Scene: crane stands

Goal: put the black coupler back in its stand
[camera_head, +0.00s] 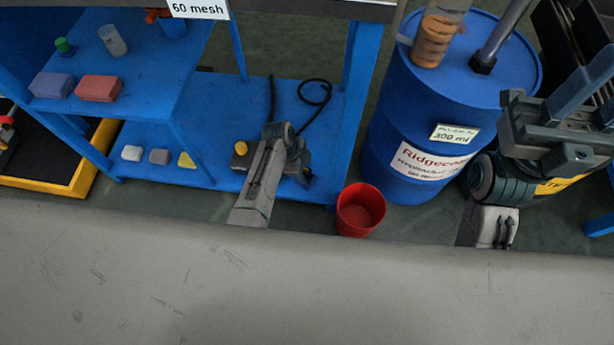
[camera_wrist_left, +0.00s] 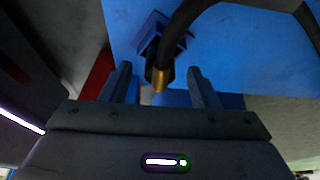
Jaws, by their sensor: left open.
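In the left wrist view, the black coupler (camera_wrist_left: 151,72) with a brass tip hangs at the end of a black hose. It lies between the spread fingers of my left gripper (camera_wrist_left: 162,84), with a gap on both sides. A dark blue block (camera_wrist_left: 172,47), which looks like the stand, is just behind it; I cannot tell whether they touch. In the head view, my left gripper (camera_head: 301,166) is over the lower blue shelf, mostly hidden by its own arm; the coupler cannot be made out there. My right gripper (camera_head: 560,128) is at the right, its finger gap unclear.
The black hose (camera_head: 316,92) loops over the lower blue shelf (camera_head: 222,120). A brown box with a yellow knob (camera_head: 241,148) is left of my left wrist. A red bucket (camera_head: 352,219) stands to the right. A blue drum (camera_head: 390,142) stands near my right arm.

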